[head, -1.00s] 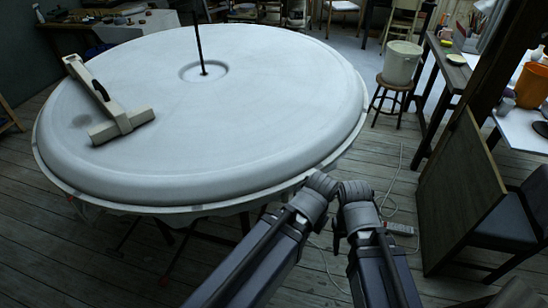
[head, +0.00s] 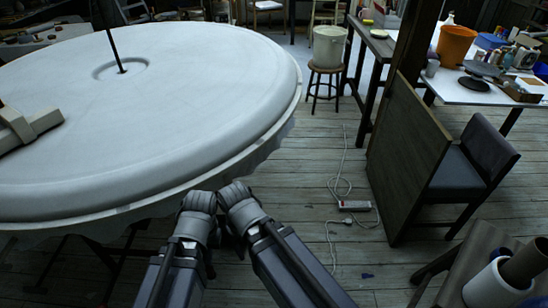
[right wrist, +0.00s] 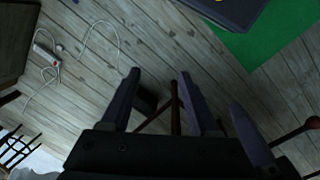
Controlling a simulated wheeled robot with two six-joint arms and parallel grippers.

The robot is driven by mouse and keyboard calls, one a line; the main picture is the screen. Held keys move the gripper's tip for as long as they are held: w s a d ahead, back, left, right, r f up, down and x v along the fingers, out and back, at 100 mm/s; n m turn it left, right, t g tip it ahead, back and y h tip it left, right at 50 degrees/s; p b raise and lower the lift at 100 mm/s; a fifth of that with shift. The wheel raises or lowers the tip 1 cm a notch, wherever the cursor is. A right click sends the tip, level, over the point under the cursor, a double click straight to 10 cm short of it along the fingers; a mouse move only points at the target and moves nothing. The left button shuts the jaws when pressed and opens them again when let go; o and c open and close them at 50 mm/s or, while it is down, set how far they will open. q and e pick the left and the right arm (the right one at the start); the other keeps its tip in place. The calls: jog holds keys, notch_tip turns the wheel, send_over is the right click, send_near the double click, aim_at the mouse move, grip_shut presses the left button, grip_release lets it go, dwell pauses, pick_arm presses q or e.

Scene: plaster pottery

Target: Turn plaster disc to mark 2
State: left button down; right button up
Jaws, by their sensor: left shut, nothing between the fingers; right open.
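The big white plaster disc (head: 190,110) fills the left of the head view, its left side cut off. A dark upright rod (head: 121,71) stands in the round recess at its middle. No number mark can be made out on it. My two arms reach up at the bottom centre, their grey joints near the disc's front right rim. My left gripper (right wrist: 240,118) seems shut and empty beside the right one in the right wrist view. My right gripper (right wrist: 159,72) is open there, with nothing between its fingers, over the floor. Both grippers are mostly hidden by the arms in the head view.
A pale T-shaped wooden tool (head: 38,122) lies on the disc at left. A bucket (head: 329,46) stands on a stool behind. A brown panel (head: 405,160) and dark chair (head: 465,165) stand at right.

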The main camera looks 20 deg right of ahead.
jog(key=w+a+f+n+t+y+b, duration=0.1)
jog(key=w+a+f+y+b, duration=0.15)
jog(key=f+b, duration=0.3)
jog(key=w+a+f+n+t+y+b, duration=0.1)
jog(key=w+f+y+b, duration=0.25)
jog(key=f+b, duration=0.2)
jog(key=w+d+r+t+y+p, duration=0.15)
jog(key=w+r+t+y, duration=0.25)
jog(key=w+r+t, duration=0.65)
jog(key=w+d+r+m+t+h, duration=0.1)
jog(key=w+d+r+t+h, duration=0.2)
jog(key=d, duration=0.4)
jog(key=w+d+r+m+t+h, duration=0.1)
jog(key=w+d+r+m, duration=0.1)
jog(key=w+d+r, duration=0.35)
jog(key=w+d+r+m+t+h, duration=0.1)
jog(key=w+d+t+h, duration=0.1)
jog(key=d, duration=0.6)
pick_arm(q)
notch_tip(320, 180, down, 13)
jog(key=shift+r, duration=0.2)
pick_arm(e)
jog(key=w+a, duration=0.1)
jog(key=w, duration=0.6)
jog(key=shift+w+r, duration=0.15)
jog(key=shift+w, duration=0.2)
